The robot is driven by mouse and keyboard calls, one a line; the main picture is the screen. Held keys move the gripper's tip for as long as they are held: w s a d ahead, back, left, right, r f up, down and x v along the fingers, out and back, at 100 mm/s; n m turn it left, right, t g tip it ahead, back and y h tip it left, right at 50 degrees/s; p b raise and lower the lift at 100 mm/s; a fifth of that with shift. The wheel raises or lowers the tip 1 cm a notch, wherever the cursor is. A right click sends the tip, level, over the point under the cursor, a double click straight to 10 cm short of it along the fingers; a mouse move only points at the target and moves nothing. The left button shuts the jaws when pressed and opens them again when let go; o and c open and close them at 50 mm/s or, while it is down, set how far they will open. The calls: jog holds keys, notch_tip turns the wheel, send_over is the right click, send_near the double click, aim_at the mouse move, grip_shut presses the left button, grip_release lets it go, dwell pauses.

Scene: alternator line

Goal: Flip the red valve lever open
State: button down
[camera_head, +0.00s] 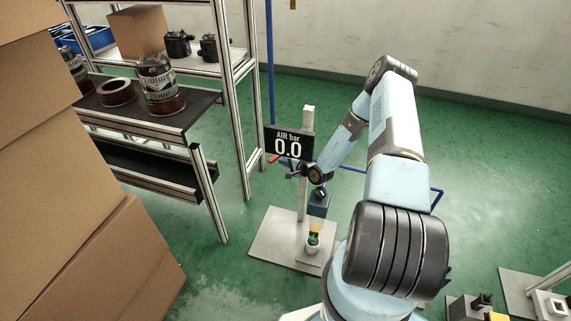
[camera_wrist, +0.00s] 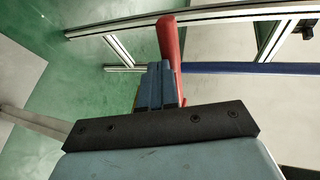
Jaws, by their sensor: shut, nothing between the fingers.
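The red valve lever (camera_wrist: 171,42) stands out in the wrist view just beyond my fingertips. Its lower part runs down along the right side of my fingers, very close to them; I cannot tell whether they touch. My gripper (camera_wrist: 158,70) is shut with nothing between its fingers. In the head view a small red end of the lever (camera_head: 272,158) shows at the left below the display. The display (camera_head: 289,143) reads "AIR bar 0.0" and sits on a grey post (camera_head: 308,120). My fingertips are hard to make out in the head view.
The post stands on a grey floor plate (camera_head: 267,236). A blue pipe (camera_head: 270,75) rises behind the display. A shelf rack with a black work surface (camera_head: 120,108) and alternator parts is at left. Cardboard boxes (camera_head: 70,200) fill the near left. Green floor is open behind the arm.

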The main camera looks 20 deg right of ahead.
jog(key=shift+a, duration=0.1)
dwell(0.3)
jog(key=shift+w+a, duration=0.4)
jog(key=shift+a, duration=0.1)
jog(key=shift+s, duration=0.1)
